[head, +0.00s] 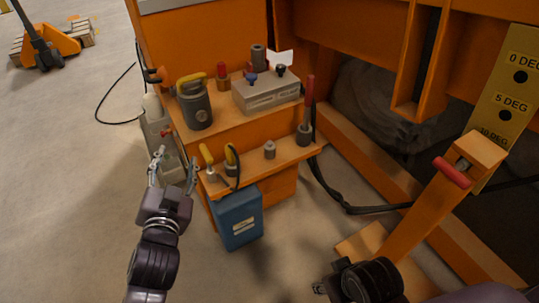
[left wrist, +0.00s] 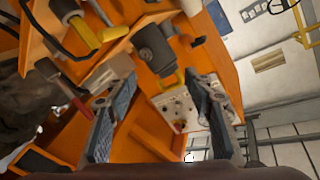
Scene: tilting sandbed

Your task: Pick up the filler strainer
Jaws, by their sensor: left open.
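I cannot tell for certain which part is the filler strainer. A dark grey cylinder (head: 258,57) behind the grey box is another candidate. My left gripper (head: 174,168) points up with its fingers spread and empty, left of the lower shelf and apart from the things on it. In the left wrist view its two fingers (left wrist: 160,115) frame the orange bench, with nothing between them. My right arm shows at the bottom right, its gripper (head: 320,289) mostly hidden.
The upper shelf bears a grey can with a yellow handle (head: 195,103) and a grey box (head: 268,93) with knobs. A red-handled tool (head: 307,110) and yellow-handled tools (head: 207,155) stand on the lower shelf. A blue container (head: 238,218) is below.

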